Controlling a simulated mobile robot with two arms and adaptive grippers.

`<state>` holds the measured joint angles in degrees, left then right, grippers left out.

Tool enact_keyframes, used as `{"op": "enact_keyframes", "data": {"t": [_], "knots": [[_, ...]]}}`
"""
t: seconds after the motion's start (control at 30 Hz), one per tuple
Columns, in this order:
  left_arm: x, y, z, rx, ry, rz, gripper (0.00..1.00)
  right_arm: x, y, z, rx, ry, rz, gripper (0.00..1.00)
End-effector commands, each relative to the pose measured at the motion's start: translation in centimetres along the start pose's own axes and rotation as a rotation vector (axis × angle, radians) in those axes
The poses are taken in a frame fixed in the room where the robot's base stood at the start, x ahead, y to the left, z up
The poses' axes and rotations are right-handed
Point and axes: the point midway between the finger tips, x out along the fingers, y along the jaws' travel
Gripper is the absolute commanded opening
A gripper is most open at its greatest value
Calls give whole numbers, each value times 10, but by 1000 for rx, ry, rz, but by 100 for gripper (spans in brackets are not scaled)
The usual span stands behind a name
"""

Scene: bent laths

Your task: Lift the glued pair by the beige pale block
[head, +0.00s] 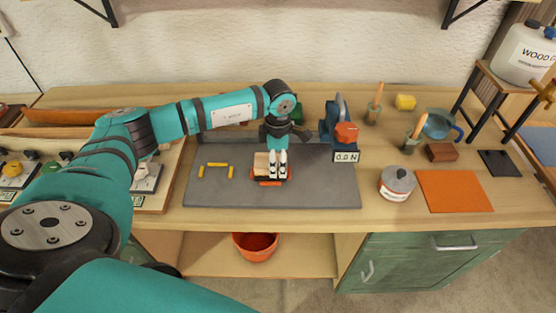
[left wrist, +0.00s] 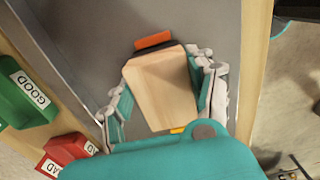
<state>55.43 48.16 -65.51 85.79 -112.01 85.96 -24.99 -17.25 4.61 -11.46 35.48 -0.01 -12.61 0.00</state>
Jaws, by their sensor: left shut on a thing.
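The beige pale block (head: 260,164) is at the middle of the dark grey mat in the head view, and it fills the middle of the left wrist view (left wrist: 162,90). My left gripper (head: 278,172) points down at it, its fingers shut on the block's two sides. A dark piece (left wrist: 155,49) shows at the block's far end, and an orange piece (left wrist: 153,40) lies beyond it. Orange also shows low around the block in the head view. I cannot tell whether the block is clear of what is under it. My right gripper is not in view.
The dark grey mat (head: 325,190) carries several yellow bars (head: 216,164) at left. A blue device with a display reading 0.0 N (head: 345,156) stands behind right. GOOD (left wrist: 32,90) and BAD signs are nearby.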

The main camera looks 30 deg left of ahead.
Motion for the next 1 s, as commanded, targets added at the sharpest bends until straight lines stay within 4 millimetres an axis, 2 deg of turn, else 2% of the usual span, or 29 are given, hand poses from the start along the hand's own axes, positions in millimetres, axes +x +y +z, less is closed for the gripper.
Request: {"op": "enact_keyframes", "data": {"t": [0.03, 0.17, 0.2, 0.37, 1.0], "knots": [[0, 0, 0, 0, 0, 1, 45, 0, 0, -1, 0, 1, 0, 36], [0, 0, 0, 0, 0, 1, 28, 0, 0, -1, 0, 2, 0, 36], [-1, 0, 0, 0, -1, 1, 28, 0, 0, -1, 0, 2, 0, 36], [-5, 1, 0, 0, -1, 2, 28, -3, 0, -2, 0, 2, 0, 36], [-50, 0, 0, 0, -2, 2, 28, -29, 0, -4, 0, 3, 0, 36]]}}
